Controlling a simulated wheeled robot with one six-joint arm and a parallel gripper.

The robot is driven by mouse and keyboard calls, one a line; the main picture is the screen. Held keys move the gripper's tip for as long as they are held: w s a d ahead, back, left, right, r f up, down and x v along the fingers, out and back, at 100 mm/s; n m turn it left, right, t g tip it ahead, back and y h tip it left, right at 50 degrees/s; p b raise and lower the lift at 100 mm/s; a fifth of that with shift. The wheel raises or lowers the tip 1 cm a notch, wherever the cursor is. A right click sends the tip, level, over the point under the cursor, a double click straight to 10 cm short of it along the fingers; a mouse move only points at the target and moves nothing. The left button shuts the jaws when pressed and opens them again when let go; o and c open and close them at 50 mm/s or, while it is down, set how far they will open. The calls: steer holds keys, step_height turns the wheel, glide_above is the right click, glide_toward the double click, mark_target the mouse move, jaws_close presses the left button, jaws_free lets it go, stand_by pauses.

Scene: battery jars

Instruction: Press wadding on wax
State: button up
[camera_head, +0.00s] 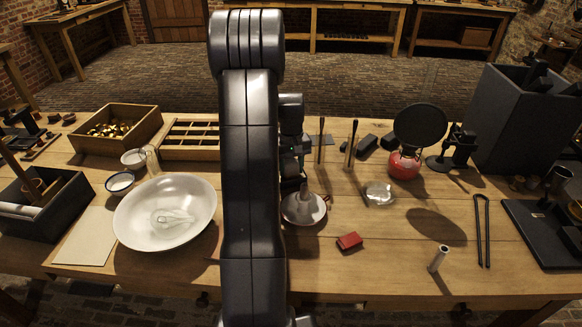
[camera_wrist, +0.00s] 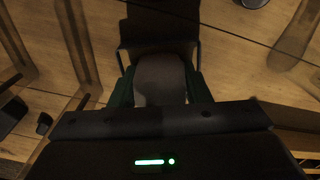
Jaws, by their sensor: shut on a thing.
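My gripper (camera_wrist: 160,88) shows in the wrist view with its dark green fingers shut on a dull grey, rounded thing (camera_wrist: 160,72). The picture is too dark to tell whether that thing is wadding. In the head view my arm hides most of the gripper, which is above the bench near the middle. A small shallow dish (camera_head: 291,212) with a grey cone-shaped thing (camera_head: 306,203) stands just below and to the right of it. A small red block (camera_head: 349,241), possibly wax, lies on the bench to the right.
A large white bowl (camera_head: 135,221) holding a clear glass piece stands left of my arm. A red burner (camera_head: 404,166), a glass dish (camera_head: 379,193), an upright grey tube (camera_head: 438,259) and tongs (camera_head: 482,231) stand or lie to the right. The front right of the bench is mostly clear.

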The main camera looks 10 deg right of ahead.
mark_target(291, 162)
steer(key=shift+r+p, duration=2.5)
steer(key=shift+r, duration=0.95)
